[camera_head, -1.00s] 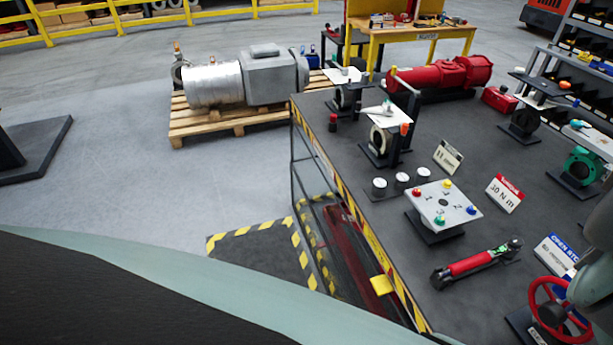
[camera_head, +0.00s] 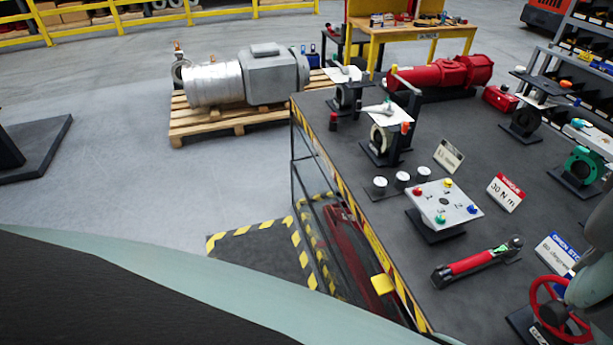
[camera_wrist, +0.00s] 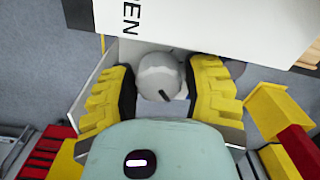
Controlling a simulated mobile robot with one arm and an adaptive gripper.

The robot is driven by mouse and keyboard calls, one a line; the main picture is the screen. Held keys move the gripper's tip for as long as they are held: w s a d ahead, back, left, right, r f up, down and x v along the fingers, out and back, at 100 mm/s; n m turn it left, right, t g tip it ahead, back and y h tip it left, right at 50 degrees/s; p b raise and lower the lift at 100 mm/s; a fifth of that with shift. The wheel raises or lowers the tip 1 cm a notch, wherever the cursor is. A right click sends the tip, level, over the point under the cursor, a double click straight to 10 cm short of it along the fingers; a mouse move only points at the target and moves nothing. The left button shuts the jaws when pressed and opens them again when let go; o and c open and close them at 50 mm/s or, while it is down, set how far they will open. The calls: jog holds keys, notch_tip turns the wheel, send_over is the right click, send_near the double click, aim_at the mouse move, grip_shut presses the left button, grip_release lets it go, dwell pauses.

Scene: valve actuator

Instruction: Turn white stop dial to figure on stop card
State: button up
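In the wrist view the white stop dial (camera_wrist: 160,78), round and pale with a short black mark near its lower right edge, sits between the two yellow fingers of my gripper (camera_wrist: 160,92). The dark inner pads lie against its left and right sides, so the gripper looks shut on it. The stop card (camera_wrist: 190,22) is at the top of the wrist view, with only the letters "EN" readable. In the head view the card (camera_head: 558,252) reads OPEN STOP, with a line like "60 degrees". The dial and my gripper are not clearly seen there.
A red handwheel (camera_head: 560,306) stands near the card in the head view, close to my arm. A red-handled tool (camera_head: 470,264), a plate with coloured knobs (camera_head: 442,206) and a torque card (camera_head: 505,193) are on the dark bench. A yellow and red part (camera_wrist: 285,125) is right of the gripper.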

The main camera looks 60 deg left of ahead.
jog(key=shift+o, duration=0.5)
jog(key=shift+r, duration=0.1)
notch_tip(320, 180, up, 12)
dwell(0.5)
jog(key=shift+f, duration=0.2)
